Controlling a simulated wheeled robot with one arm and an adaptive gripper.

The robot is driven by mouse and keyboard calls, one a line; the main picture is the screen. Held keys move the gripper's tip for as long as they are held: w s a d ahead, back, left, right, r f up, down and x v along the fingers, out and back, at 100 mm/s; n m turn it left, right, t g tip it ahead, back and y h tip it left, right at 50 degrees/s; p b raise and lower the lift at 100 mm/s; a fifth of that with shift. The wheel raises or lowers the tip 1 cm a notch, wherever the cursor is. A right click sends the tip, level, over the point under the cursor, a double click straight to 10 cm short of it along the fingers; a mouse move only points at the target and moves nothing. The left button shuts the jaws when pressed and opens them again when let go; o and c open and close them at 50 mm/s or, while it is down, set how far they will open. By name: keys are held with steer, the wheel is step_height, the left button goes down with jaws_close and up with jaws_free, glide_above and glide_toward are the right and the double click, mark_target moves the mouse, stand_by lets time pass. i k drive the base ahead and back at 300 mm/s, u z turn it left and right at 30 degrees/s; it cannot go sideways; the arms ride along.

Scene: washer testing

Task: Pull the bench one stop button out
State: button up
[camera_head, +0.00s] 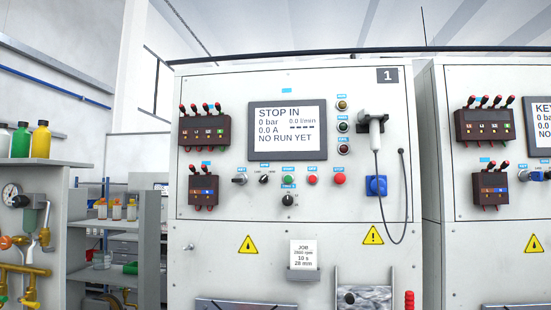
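Bench one (210,240) is the pale panel with a dark "1" plate at its top right. Its display (287,129) reads "STOP IN", "0 bar", "0.0 l/min", "0.0 A" and "NO RUN YET". Below the display is a row of controls. The red button at the row's right end (340,180) looks like the stop button; its small blue label is hard to read. A smaller red button (312,180) and a green button (288,180) sit to its left. I cannot see from the picture how deep the button sits. My gripper is not in view.
A handheld device (376,130) hangs right of the display, its dark cable looping down near a blue socket (376,186). Red-tipped terminal blocks (204,130) project at left. A second bench (490,240) stands at right. Shelves with bottles are at left.

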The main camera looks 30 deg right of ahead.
mark_target(339, 178)
steer(key=z, duration=0.05)
steer(key=k, duration=0.5)
steer(key=z, duration=0.85)
steer(key=i, duration=0.55)
steer(key=u, duration=0.2)
